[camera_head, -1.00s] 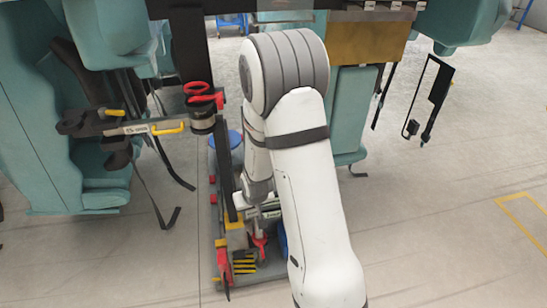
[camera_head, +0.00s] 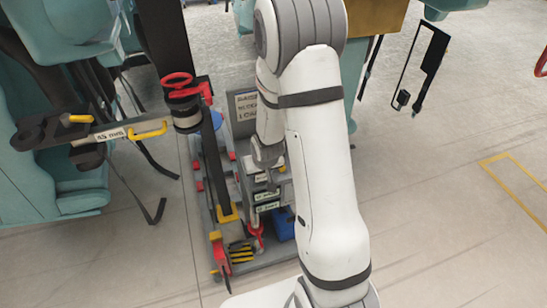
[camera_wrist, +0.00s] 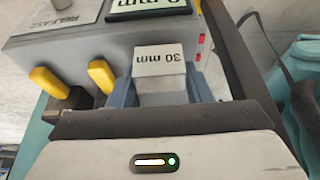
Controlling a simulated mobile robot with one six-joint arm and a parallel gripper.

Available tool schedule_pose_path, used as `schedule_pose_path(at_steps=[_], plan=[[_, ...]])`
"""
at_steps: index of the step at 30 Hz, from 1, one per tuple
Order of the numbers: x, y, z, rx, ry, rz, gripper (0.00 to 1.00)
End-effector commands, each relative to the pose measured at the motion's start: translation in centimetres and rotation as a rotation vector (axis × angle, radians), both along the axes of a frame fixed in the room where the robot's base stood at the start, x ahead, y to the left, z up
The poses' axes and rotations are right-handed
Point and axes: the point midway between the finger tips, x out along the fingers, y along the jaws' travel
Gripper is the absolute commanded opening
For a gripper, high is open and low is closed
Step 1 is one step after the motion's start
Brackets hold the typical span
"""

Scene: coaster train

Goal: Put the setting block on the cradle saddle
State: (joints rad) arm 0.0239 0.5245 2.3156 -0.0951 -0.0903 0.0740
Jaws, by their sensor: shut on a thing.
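My gripper (camera_wrist: 162,92) is shut on a pale grey setting block (camera_wrist: 160,62) in the wrist view. Its white label reads "30 mm" upside down. The blue-grey fingers sit on either side of the block, and its lower part is hidden by my gripper body. In the head view my gripper (camera_head: 268,170) is over the labelled racks of a grey cart, mostly hidden by my arm; the block cannot be made out there. I cannot tell for sure which part is the cradle saddle.
A grey housing (camera_wrist: 25,50) with yellow levers (camera_wrist: 102,75) and a "RELEASE" plate (camera_wrist: 66,22) is close by in the wrist view. The grey cart (camera_head: 205,225) has a sign board (camera_head: 245,105). A bar marked "55 mm" (camera_head: 108,135) juts out left. Floor is clear at right.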

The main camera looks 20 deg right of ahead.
Motion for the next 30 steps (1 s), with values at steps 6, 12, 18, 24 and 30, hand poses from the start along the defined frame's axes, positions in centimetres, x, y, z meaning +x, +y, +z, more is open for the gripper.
schedule_pose_path(at_steps=[6,12,18,24,30], plan=[[1.5,-0.6,0.5,-0.009,-0.015,-0.018,0.08],[3.1,-1.1,3.4,-0.003,-0.015,-0.006,0.08],[3.0,-1.5,6.8,-0.002,-0.009,-0.004,0.08],[2.6,-1.6,7.7,0.001,-0.002,0.0,0.08],[2.5,-1.6,4.2,0.002,0.002,0.001,0.08]])
